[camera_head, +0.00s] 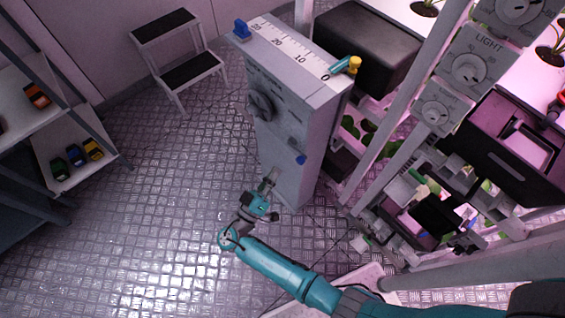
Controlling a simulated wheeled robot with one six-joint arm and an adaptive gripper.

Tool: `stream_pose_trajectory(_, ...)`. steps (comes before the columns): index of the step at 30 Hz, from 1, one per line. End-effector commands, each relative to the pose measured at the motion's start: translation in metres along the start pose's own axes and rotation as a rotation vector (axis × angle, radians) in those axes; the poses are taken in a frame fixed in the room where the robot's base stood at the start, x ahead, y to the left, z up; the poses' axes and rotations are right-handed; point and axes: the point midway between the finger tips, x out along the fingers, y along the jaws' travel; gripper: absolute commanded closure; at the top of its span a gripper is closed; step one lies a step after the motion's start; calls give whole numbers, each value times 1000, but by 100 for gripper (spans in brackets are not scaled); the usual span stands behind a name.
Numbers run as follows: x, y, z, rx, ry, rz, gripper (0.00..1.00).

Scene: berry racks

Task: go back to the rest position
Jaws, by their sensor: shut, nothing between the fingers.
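My gripper (269,178) is at the end of my teal arm, near the middle of the head view. Its grey fingers are shut with nothing between them. The fingertips point up in the picture, toward the lower part of a grey control box (298,150). I cannot tell whether they touch it.
Racks with dials (468,66), dark bins (505,150) and plants stand close on the right. A step stool (178,60) is at the back left. A shelf (75,145) with small toy-like cars is at the left. The metal floor (140,220) at left is clear.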

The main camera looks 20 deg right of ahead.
Motion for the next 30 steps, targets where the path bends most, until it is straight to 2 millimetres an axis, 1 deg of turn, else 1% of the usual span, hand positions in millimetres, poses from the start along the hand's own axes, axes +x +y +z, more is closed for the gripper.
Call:
stream_pose_trajectory(1,-6,-1,-1,1,2,-2,100)
stream_pose_trajectory(6,-15,-2,-1,0,1,0,100)
stream_pose_trajectory(25,-15,-2,1,-2,-1,-2,100)
stream_pose_trajectory(26,-14,-2,3,-6,-4,-6,100)
stream_pose_trajectory(28,-11,-3,14,-26,-19,-31,100)
stream_pose_trajectory(29,-9,-3,22,-41,-29,-48,100)
stream_pose_trajectory(30,-6,-4,35,-65,-46,-79,100)
